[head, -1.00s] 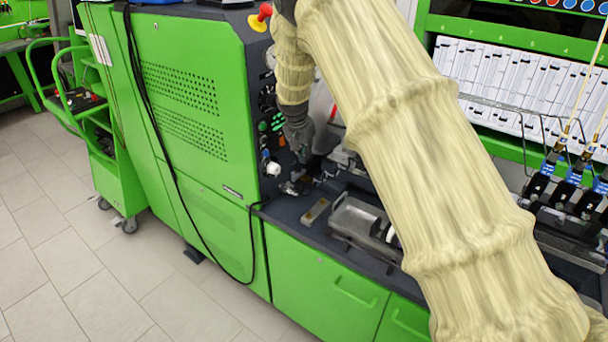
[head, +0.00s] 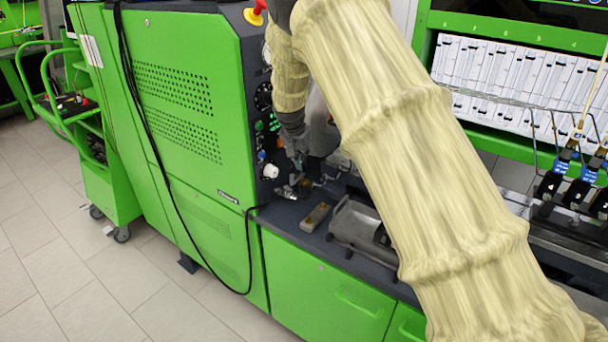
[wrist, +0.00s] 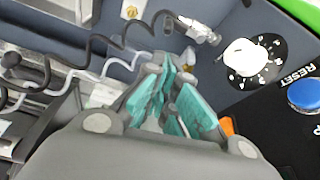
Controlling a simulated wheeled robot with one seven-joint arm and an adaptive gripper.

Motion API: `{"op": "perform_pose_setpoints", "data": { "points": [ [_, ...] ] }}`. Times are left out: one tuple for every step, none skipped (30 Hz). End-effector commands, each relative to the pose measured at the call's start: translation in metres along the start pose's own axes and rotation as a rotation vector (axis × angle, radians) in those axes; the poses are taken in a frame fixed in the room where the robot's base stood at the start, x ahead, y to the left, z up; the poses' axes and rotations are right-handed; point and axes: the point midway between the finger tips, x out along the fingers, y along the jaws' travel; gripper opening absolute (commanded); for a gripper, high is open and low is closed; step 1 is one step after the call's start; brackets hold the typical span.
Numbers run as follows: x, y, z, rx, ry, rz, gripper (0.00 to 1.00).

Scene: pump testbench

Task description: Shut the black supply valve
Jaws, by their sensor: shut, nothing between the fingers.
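My gripper (head: 299,160) hangs beside the green cabinet's control panel, above the dark bench top, in the head view. In the wrist view its teal fingers (wrist: 172,98) are shut with nothing held. Beyond the fingertips are a metal hose fitting (wrist: 200,32) and black hoses (wrist: 95,48). A dark round knob-like part (wrist: 12,60) shows at the left edge of the wrist view. I cannot tell whether it is the black supply valve, and I cannot make the valve out surely in the head view. The fingers hide part of the fittings.
The control panel carries a white knob on a black dial (wrist: 240,55) and a blue reset button (wrist: 304,95), right of my fingers. A metal tray (head: 355,222) and a small block (head: 316,217) lie on the bench. A green trolley (head: 85,150) stands left on open floor.

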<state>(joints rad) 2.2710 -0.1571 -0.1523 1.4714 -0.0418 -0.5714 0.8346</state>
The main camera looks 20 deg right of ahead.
Motion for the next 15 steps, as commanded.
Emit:
{"op": "perform_pose_setpoints", "data": {
  "points": [
    [0.002,0.0,0.0,-0.001,-0.001,0.0,0.0],
    [0.003,-0.001,0.0,-0.001,-0.001,0.0,0.0],
    [0.006,-0.001,0.001,-0.001,-0.001,0.0,0.0],
    [0.009,-0.001,0.001,-0.002,-0.001,0.0,0.0],
    [0.012,-0.001,0.001,-0.002,-0.002,0.0,0.0],
    [0.016,-0.002,0.001,-0.002,-0.001,0.0,0.0],
    [0.019,-0.002,0.001,-0.002,-0.001,0.0,0.0],
    [0.023,-0.002,0.001,-0.003,-0.002,0.0,0.0],
    [0.028,-0.003,0.001,-0.003,-0.002,0.001,0.0],
    [0.031,-0.003,0.001,-0.004,-0.002,0.0,0.0],
    [0.035,-0.003,0.001,-0.004,-0.001,0.0,0.0],
    [0.04,-0.003,0.002,-0.004,-0.002,0.0,0.0],
    [0.044,-0.003,0.001,-0.004,-0.001,0.0,0.0],
    [0.047,-0.003,0.001,-0.004,-0.001,0.0,0.0],
    [0.052,-0.003,0.001,-0.004,-0.001,0.0,0.0]
  ]
}}
